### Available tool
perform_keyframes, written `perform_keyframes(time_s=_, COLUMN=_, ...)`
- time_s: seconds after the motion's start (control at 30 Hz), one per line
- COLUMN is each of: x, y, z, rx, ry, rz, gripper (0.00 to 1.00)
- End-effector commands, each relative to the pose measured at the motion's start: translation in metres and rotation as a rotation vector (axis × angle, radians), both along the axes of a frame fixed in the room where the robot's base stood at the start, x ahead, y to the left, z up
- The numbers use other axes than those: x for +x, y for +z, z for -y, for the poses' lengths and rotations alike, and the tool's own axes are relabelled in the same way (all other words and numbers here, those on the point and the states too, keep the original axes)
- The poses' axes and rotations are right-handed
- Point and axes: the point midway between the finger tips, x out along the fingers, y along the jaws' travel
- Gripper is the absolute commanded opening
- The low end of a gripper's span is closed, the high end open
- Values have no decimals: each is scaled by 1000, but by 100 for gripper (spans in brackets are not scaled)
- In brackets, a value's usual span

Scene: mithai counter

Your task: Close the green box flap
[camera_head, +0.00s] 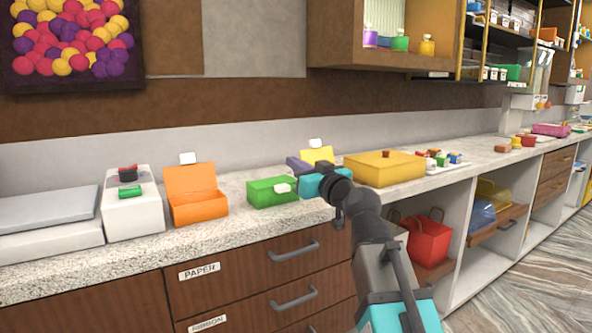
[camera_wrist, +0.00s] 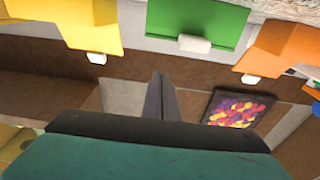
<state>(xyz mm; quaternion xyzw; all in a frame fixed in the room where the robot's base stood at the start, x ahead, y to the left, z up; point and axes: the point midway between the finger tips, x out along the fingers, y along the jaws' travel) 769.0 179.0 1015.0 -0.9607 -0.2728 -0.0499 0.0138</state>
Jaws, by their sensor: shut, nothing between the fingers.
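The green box (camera_head: 262,196) stands on the counter between an orange box and a yellow one. Its green flap lies low over the box in the head view, with a white tab (camera_head: 282,188) at its front right; I cannot tell whether it is fully down. In the wrist view, which looks upside down, the green flap (camera_wrist: 208,20) and its white tab (camera_wrist: 195,43) are beyond my fingers. My gripper (camera_head: 293,161) is shut and empty, above and behind the green box's right side; its fingers also show in the wrist view (camera_wrist: 160,78). I see no clear contact.
The orange box (camera_head: 198,207) at left has its flap up. A yellow box flap (camera_head: 317,155) stands up behind my gripper. A larger yellow box (camera_head: 384,170) is at right. A white device (camera_head: 134,215) stands left of the orange box. Bare counter (camera_head: 235,222) lies in front.

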Motion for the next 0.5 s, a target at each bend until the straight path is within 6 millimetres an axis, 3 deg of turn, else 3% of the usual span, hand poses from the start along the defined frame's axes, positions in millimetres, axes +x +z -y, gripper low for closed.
perform_keyframes(time_s=0.5, x=-37, y=-18, z=22, rx=0, ry=0, rz=-2, gripper=0)
